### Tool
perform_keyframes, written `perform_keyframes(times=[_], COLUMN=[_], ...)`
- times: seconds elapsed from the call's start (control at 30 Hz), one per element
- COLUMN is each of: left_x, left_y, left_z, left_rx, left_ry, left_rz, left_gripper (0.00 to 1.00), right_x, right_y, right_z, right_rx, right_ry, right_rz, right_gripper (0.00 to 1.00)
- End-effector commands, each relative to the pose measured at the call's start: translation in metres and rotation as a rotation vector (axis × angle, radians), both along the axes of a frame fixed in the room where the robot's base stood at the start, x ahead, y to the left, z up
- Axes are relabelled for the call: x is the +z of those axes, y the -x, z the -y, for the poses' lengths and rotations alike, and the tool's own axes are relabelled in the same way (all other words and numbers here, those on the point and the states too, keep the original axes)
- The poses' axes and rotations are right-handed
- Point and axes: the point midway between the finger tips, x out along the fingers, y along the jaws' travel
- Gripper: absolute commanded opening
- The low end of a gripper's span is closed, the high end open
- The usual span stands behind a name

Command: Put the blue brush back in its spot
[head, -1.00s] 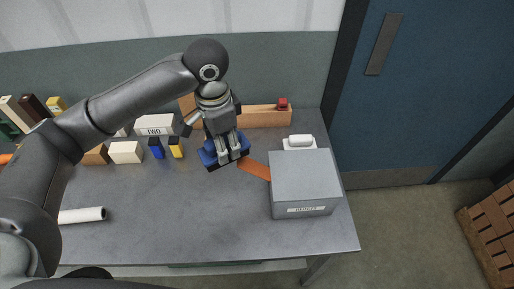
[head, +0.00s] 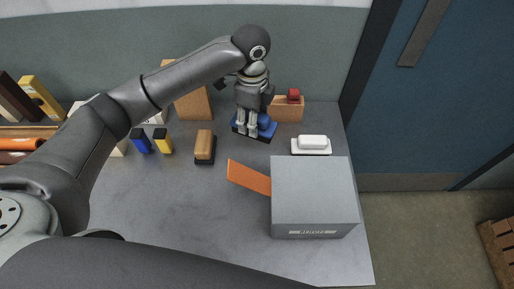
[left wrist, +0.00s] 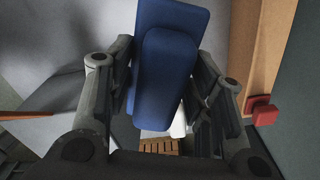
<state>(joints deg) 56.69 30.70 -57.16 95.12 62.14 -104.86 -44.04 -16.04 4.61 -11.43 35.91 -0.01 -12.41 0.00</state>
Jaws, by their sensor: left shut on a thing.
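The blue brush (head: 267,123) is in my left gripper (head: 249,131), near the back of the table. In the left wrist view the blue brush (left wrist: 165,75) fills the space between both fingers, which are shut on it. It is in front of the left end of a wooden block (head: 287,113) with a red piece (head: 293,96) on top. I cannot tell whether the brush touches the table. A brown brush (head: 205,144) with a dark base stands to its left. My right gripper is not in view.
A grey lidded box (head: 313,195) stands at the front right, with an orange strip (head: 250,177) at its left. A white block on a white dish (head: 312,145) is behind it. Small blue (head: 141,141) and yellow (head: 162,140) pieces stand left. The table's front middle is clear.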

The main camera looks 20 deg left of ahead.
Motion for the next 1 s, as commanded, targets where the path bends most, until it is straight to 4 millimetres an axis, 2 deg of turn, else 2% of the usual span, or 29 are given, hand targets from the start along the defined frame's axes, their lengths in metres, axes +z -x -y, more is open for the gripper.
perform_keyframes(times=[0.1, 0.23, 0.4, 0.57, 0.73, 1.0], left_x=[-0.015, -0.039, -0.062, -0.074, -0.098, -0.103], left_y=[0.0, 0.001, 0.0, 0.0, 0.001, 0.0], left_z=[0.0, 0.0, 0.0, 0.0, 0.0, 0.0], left_rx=[0.0, -0.001, -0.001, -0.002, 0.0, -0.001], left_ry=[0.0, -0.001, -0.001, 0.0, -0.001, 0.0], left_rz=[-0.002, -0.004, -0.001, -0.001, -0.002, 0.002], left_gripper=[0.29, 0.29, 0.29, 0.29, 0.29, 0.29], right_x=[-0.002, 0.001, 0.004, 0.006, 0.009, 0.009], right_y=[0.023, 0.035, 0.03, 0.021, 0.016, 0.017], right_z=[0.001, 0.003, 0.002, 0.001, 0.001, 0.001], right_rx=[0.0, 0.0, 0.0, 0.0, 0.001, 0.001], right_ry=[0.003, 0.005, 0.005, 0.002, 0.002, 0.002], right_rz=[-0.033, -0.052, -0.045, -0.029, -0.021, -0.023], right_gripper=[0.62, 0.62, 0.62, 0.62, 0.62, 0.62])
